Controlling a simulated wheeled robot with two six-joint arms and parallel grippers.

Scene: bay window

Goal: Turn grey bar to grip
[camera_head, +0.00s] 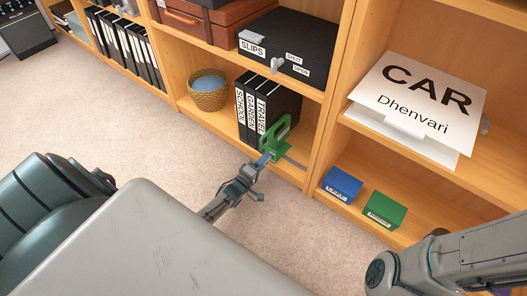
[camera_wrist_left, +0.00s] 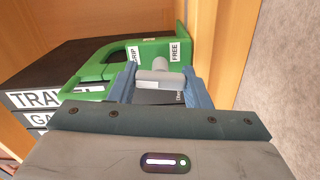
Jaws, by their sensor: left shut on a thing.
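The green holder (camera_head: 275,138) stands on the lower shelf against the right end of the black binders. In the left wrist view the green holder (camera_wrist_left: 148,52) carries a GRIP label (camera_wrist_left: 134,54) on the left and a FREE label (camera_wrist_left: 176,50) on the right. The grey bar (camera_wrist_left: 158,76) is on its front, below and between the labels; I cannot tell which label it points to. My left gripper (camera_head: 263,160) reaches the holder. Its blue fingers (camera_wrist_left: 162,84) are shut on the grey bar. My right gripper is out of view; only its arm shows at lower right.
Black binders (camera_head: 262,104) and a basket (camera_head: 208,92) stand left of the holder. An upright shelf divider (camera_head: 325,110) is to its right, then blue (camera_head: 342,184) and green (camera_head: 384,209) boxes. A black SLIPS box (camera_head: 290,45) sits on the shelf above.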

